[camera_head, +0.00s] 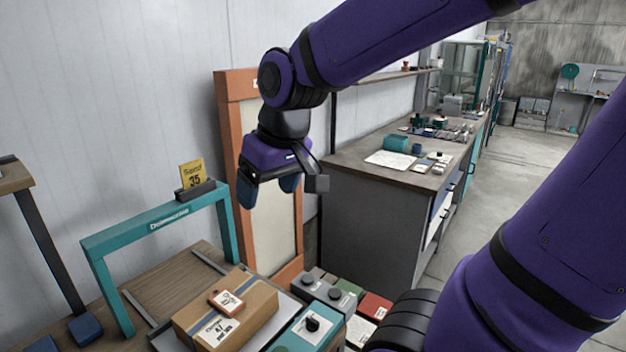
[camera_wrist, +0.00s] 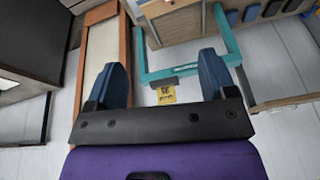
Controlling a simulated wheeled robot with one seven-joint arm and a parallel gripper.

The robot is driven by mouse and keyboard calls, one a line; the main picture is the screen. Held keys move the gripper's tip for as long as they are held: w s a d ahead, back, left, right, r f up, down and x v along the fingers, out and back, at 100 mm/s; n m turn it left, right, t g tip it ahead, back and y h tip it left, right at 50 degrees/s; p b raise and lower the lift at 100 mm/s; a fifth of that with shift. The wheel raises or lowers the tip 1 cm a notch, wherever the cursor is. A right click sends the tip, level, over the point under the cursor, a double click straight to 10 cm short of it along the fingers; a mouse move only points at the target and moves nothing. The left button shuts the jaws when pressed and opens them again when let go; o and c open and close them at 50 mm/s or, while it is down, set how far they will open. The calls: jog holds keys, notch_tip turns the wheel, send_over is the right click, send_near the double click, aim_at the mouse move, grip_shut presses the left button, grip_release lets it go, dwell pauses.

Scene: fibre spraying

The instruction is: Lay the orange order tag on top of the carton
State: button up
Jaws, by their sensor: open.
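The carton (camera_head: 258,318) is a brown cardboard box with a white label, on the bench at the bottom of the head view. The orange order tag (camera_head: 227,301), with a white printed face, lies on top of the carton near its left edge. My gripper (camera_head: 268,190) is above and beyond the carton, apart from it and the tag. Its two blue fingers are spread with nothing between them, as the wrist view (camera_wrist: 160,82) also shows. I cannot clearly make out the tag in the wrist view.
A teal frame (camera_head: 155,213) with a yellow card (camera_head: 192,174) on top stands left of my gripper. An orange-framed panel (camera_head: 232,130) stands behind it. A teal box (camera_head: 307,328) with a black knob is right of the carton. A grey workbench (camera_head: 370,220) stands farther right.

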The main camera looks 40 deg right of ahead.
jog(key=s+d+r+t+h, duration=0.1)
jog(key=s+r, duration=0.2)
jog(key=s, duration=0.6)
jog(key=shift+d+r+m+t, duration=0.3)
jog(key=shift+r+m+t, duration=0.05)
jog(key=shift+m+t, duration=0.05)
dwell(0.6)
